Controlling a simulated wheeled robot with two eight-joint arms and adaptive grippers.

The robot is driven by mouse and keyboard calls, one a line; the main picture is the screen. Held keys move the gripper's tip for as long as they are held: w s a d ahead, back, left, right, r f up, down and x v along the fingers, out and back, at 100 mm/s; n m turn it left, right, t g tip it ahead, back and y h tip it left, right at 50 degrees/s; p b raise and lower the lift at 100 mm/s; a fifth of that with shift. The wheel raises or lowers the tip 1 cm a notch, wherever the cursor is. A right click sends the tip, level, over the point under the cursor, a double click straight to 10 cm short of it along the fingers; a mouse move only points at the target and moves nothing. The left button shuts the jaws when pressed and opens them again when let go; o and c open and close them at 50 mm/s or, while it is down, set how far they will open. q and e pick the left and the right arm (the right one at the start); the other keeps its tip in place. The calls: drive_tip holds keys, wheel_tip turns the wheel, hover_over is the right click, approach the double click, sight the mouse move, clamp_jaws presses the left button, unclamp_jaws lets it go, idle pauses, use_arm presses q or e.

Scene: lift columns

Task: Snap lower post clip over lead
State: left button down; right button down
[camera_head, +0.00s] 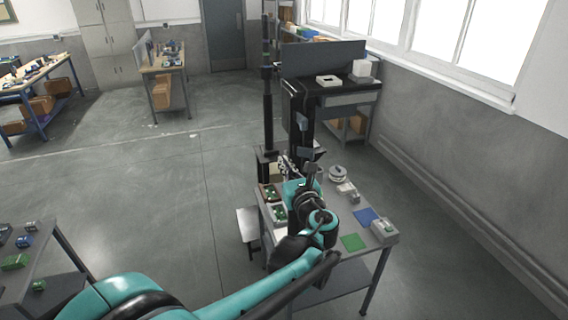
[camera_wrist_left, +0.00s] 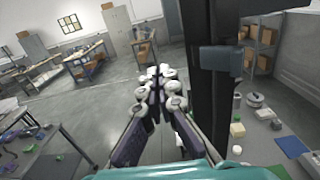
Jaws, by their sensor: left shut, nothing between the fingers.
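A tall black column (camera_head: 300,130) rises behind the grey workbench in the head view. It also stands just right of my left gripper in the wrist view (camera_wrist_left: 208,110). A thinner dark post (camera_head: 267,110) stands to its left. A grey block (camera_wrist_left: 221,60) sits on the column; I cannot tell whether it is a clip. No lead can be made out. My left gripper (camera_wrist_left: 157,84) has its fingers together and empty, left of the column and apart from it in the picture. In the head view the gripper (camera_head: 287,163) is small and partly hidden by its wrist. My right gripper is not in view.
The workbench (camera_head: 335,215) carries red bins with green parts (camera_head: 279,212), a blue mat (camera_head: 366,216), a green mat (camera_head: 353,242), a round grey item (camera_head: 338,173) and a pale box (camera_head: 384,231). Another bench (camera_head: 40,262) stands lower left. The floor between is clear.

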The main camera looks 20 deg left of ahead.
use_arm(q)
drive_tip(key=shift+v, duration=1.95)
drive_tip(key=shift+w+d+b, duration=0.2)
drive_tip(key=shift+w+d, duration=0.6)
drive_tip(key=shift+d, duration=0.35)
drive_tip(key=shift+w+d+b, duration=0.2)
drive_tip(key=shift+w+d, duration=0.6)
drive_tip(key=shift+d, duration=0.4)
drive_tip(key=shift+w+d+b, duration=0.2)
drive_tip(key=shift+w+d, duration=0.6)
drive_tip(key=shift+d, duration=0.35)
drive_tip(key=shift+w+a, duration=0.1)
drive_tip(key=shift+a, duration=0.05)
drive_tip(key=shift+w+a, duration=0.35)
drive_tip(key=shift+w, duration=0.3)
drive_tip(key=shift+s, duration=0.1)
approach(312, 157)
